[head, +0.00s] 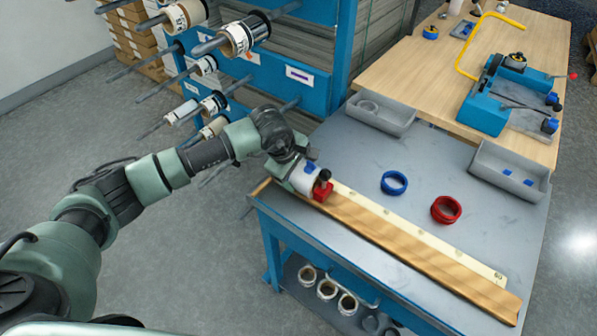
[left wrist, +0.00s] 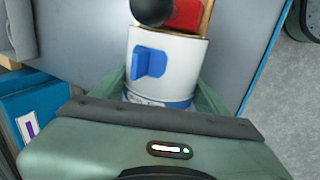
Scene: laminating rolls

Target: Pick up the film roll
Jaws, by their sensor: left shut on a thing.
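The film roll (head: 303,179) is white with a blue band at its lower end and a blue tab on its side. It is at the left end of the grey table (head: 345,150), by the wooden measuring board (head: 420,246). It also shows in the left wrist view (left wrist: 180,66), between the green fingers. My left gripper (head: 296,176) is shut on the roll, one finger on either side. Whether the roll touches the surface below cannot be told. My right gripper is not in view.
A red stop with a black knob (head: 323,188) sits on the board right beside the roll. Blue rings (head: 394,183) and red rings (head: 446,209) lie on the table, with grey bins (head: 381,115) behind. A blue rack with rolls on pegs (head: 237,40) stands at the back left.

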